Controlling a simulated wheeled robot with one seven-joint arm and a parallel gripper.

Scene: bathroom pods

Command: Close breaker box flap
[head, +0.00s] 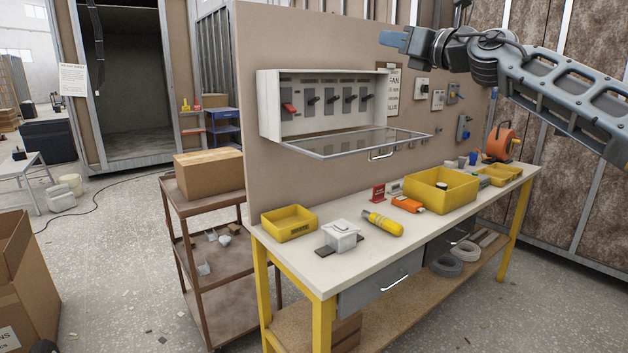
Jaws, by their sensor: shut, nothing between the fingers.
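The white breaker box (265,105) is mounted on the tan wall panel above the workbench. Its front is open, showing a row of several breaker switches, one of them red at the left. The flap (352,143), a clear pane in a grey frame, hangs down from the box's lower edge and juts out nearly level. Its handle (382,155) is on the outer edge. My gripper (391,40) is shut and empty, up and to the right of the box, apart from the flap. It points left.
The workbench (300,265) below holds yellow bins (452,198), a yellow cylinder (383,224) and a small white box (341,236). A brown cart (207,207) with a carton stands at left. Sockets and a clipboard (394,86) are right of the box. Air before the flap is clear.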

